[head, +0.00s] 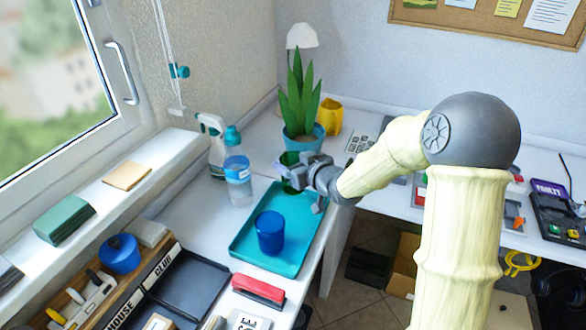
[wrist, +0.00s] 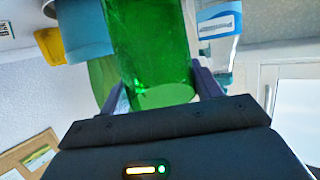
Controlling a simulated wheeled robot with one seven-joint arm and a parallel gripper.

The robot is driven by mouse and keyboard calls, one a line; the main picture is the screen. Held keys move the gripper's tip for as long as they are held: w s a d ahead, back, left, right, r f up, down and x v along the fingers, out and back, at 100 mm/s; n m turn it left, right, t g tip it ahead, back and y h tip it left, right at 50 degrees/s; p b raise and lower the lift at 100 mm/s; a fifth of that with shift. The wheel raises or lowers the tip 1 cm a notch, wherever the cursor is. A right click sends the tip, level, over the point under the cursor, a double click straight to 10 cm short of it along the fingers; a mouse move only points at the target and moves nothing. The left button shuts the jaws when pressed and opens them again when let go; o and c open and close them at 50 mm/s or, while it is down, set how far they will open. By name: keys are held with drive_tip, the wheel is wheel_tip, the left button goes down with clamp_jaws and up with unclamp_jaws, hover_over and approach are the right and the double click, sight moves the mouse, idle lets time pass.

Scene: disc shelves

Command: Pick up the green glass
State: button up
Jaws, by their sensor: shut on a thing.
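The green glass (wrist: 150,45) fills the middle of the wrist view, see-through and bright green, between my two fingers. My gripper (wrist: 160,88) is shut on it. In the head view my gripper (head: 298,174) is at the far end of the teal tray (head: 297,246), and it hides most of the glass. Small dark green parts of the glass (head: 289,158) show around the fingers. I cannot tell whether the glass touches the tray.
A blue cup (head: 270,232) stands on the tray, nearer than my gripper. A potted plant (head: 300,105) and a yellow pot (head: 330,117) stand behind. A red-topped stapler-like thing (head: 258,290) lies in front.

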drive_tip(key=shift+r, duration=0.85)
drive_tip(key=shift+r, duration=0.15)
